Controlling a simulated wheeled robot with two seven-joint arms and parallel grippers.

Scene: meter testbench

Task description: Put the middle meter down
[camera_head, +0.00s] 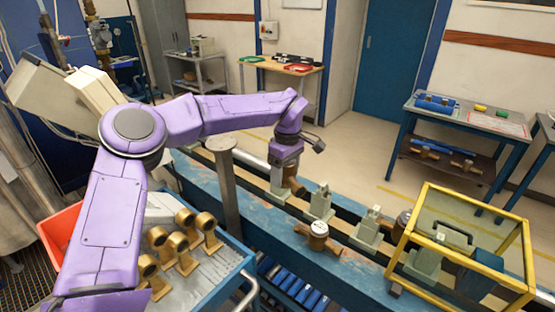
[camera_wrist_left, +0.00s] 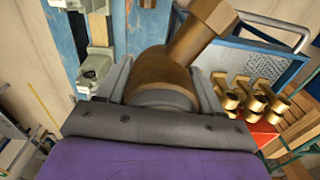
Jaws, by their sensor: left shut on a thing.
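My left gripper (camera_head: 285,166) is shut on a brown-bronze meter (camera_wrist_left: 165,72) with a brass pipe end, which fills the middle of the left wrist view between the two fingers. In the head view only a small brown part of the held meter (camera_head: 293,184) shows beside the gripper, over the far end of the blue testbench (camera_head: 262,198). Whether the meter touches the bench is hidden. Another brown meter with a white top (camera_head: 318,234) sits on the bench's near side, and one more (camera_head: 402,222) stands beside the yellow frame. My right gripper is not in view.
Grey-green clamps (camera_head: 320,203) stand in a row along the bench, one of them (camera_head: 371,228) further right. A grey post (camera_head: 224,185) rises beside my left arm. A yellow-framed box (camera_head: 463,202) covers the right end.

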